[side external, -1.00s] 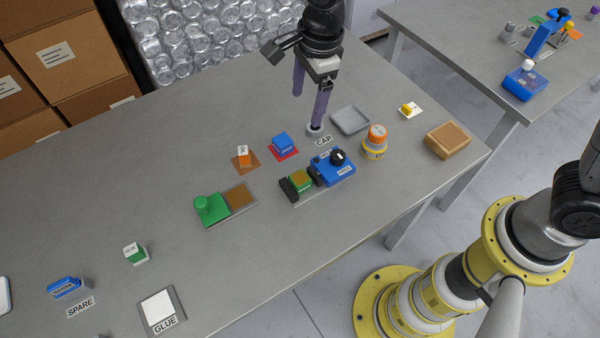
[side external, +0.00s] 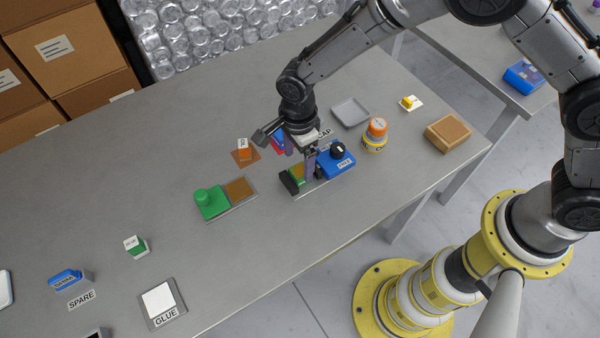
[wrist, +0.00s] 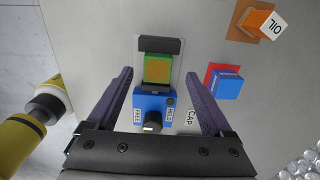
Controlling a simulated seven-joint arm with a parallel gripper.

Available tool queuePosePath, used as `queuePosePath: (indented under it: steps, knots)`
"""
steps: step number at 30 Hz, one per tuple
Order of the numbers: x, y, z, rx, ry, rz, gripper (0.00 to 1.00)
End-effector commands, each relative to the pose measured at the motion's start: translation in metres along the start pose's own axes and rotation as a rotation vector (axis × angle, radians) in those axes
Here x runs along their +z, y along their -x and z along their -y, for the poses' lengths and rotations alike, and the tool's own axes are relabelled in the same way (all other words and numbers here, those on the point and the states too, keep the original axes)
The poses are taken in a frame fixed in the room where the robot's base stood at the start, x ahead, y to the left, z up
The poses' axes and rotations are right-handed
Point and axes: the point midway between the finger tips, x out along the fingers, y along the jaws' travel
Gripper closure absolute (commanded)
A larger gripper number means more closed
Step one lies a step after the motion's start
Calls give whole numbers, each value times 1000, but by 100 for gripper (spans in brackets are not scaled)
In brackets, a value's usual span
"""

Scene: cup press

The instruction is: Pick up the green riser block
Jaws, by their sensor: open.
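A green block (side external: 297,173) with a yellow-brown top sits between a black end piece (side external: 289,186) and a blue body with a black knob (side external: 336,159). In the wrist view the green block (wrist: 157,68) lies between the black end piece (wrist: 160,45) and the blue body (wrist: 153,103). My gripper (side external: 299,165) is open above this fixture, its purple fingers pointing down. In the wrist view my gripper (wrist: 160,73) has one finger on each side of the block, apart from it. One finger partly hides the block in the side view.
A green knobbed piece (side external: 209,202) with a brown pad stands to the left. An orange OIL block (side external: 243,152) and a blue block (wrist: 228,86) are close to the gripper. An orange-capped jar (side external: 375,135) and grey tray (side external: 350,113) are to the right.

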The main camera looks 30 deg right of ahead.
Motion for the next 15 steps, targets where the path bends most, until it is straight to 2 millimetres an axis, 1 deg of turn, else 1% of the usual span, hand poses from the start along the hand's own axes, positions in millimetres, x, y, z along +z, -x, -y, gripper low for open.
queuePosePath:
  steps: [1, 6, 9, 15]
  knots:
    - [-1, -8, -2, 5, 0, -3, 15]
    - [-3, -33, -4, 4, 0, -3, 15]
    - [-3, -43, -4, 3, 0, -2, 15]
    - [-2, -47, -3, 1, 0, -1, 15]
